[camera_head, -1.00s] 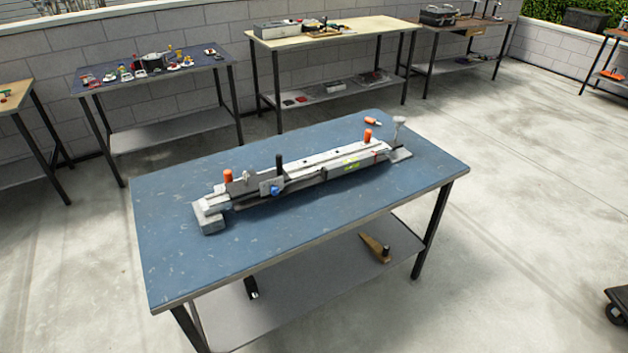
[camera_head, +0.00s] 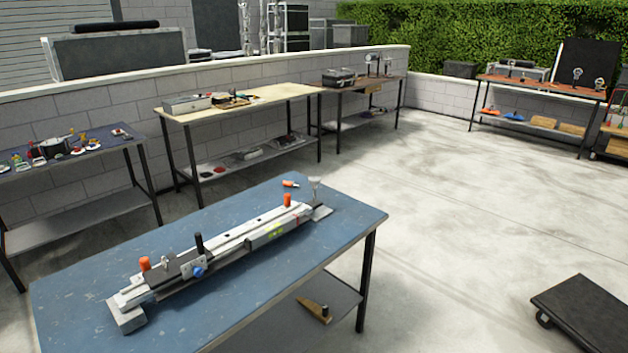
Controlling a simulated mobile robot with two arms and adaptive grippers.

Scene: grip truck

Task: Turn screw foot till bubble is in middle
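A long grey metal rail device (camera_head: 225,248) lies diagonally on the blue table (camera_head: 90,290). An orange knob (camera_head: 145,264) stands near its left end and another orange knob (camera_head: 287,200) near its right end. A black upright handle (camera_head: 199,243) and a blue knob (camera_head: 198,271) sit on its carriage. A pale upright piece (camera_head: 315,188), perhaps the screw foot, stands at the far right end on a flat grey plate (camera_head: 322,212). A yellow-green patch (camera_head: 275,232) shows on the rail's side; I cannot make out a bubble. Neither of my grippers is in view.
A small orange-tipped item (camera_head: 290,184) lies on the table behind the rail. A wooden wedge-like piece (camera_head: 315,309) is on the lower shelf. A dark wheeled platform (camera_head: 585,310) stands on the floor at right. Other workbenches (camera_head: 240,98) line the wall; the floor between is clear.

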